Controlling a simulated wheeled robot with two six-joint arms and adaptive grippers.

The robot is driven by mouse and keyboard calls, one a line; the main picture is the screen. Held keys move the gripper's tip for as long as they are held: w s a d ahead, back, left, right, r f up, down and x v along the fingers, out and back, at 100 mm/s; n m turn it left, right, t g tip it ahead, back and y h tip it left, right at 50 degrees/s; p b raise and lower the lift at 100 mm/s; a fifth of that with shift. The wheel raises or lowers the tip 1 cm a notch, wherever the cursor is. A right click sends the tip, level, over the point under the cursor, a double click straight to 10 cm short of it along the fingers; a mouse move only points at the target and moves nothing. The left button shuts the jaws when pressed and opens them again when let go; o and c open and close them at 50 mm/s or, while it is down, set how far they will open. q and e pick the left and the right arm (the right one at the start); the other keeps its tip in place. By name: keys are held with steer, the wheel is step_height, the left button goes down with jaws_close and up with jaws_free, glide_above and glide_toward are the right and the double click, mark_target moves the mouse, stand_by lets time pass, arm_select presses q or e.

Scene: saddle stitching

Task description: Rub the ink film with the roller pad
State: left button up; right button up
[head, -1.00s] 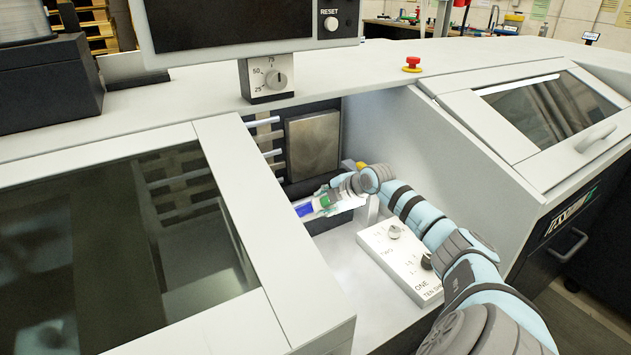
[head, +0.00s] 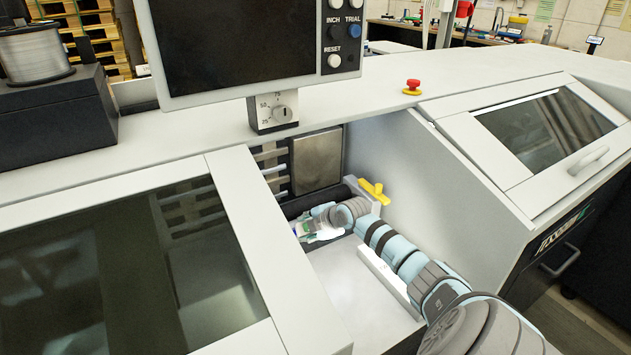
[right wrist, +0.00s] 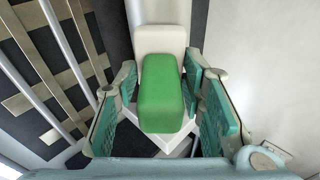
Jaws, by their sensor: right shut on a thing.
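My right gripper (head: 312,229) reaches into the recess of the machine. In the right wrist view its two teal fingers (right wrist: 163,88) are shut on the roller pad, which shows as a green block (right wrist: 163,95) with a white part (right wrist: 160,40) at its far end. In the head view the held pad is small and mostly hidden by the gripper. I cannot make out the ink film for certain in either view. My left gripper is not in view.
A grey metal plate (head: 317,160) and horizontal bars stand at the recess's back. A yellow handle (head: 375,192) is just behind my right wrist. The white wall (head: 385,150) closes the right side, and the dark-windowed cover (head: 120,265) lies left. The recess floor (head: 350,285) is partly clear.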

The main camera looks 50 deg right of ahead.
steer(key=shift+w+a, duration=0.1)
steer(key=shift+a, duration=0.1)
steer(key=a+p, duration=0.2)
steer(key=shift+w+a+r+p, duration=0.15)
steer(key=shift+w+r+p, duration=0.05)
steer(key=shift+w+p, duration=0.1)
steer(key=shift+w+a+f, duration=0.2)
steer(key=shift+a, duration=0.25)
steer(key=s+a+r+p, duration=0.3)
steer(key=a+r+p, duration=0.1)
steer(key=p, duration=0.8)
steer(key=shift+a, duration=0.15)
steer(key=shift+a+p+v, duration=0.2)
steer(key=shift+p+v, duration=0.35)
steer(key=shift+v, duration=1)
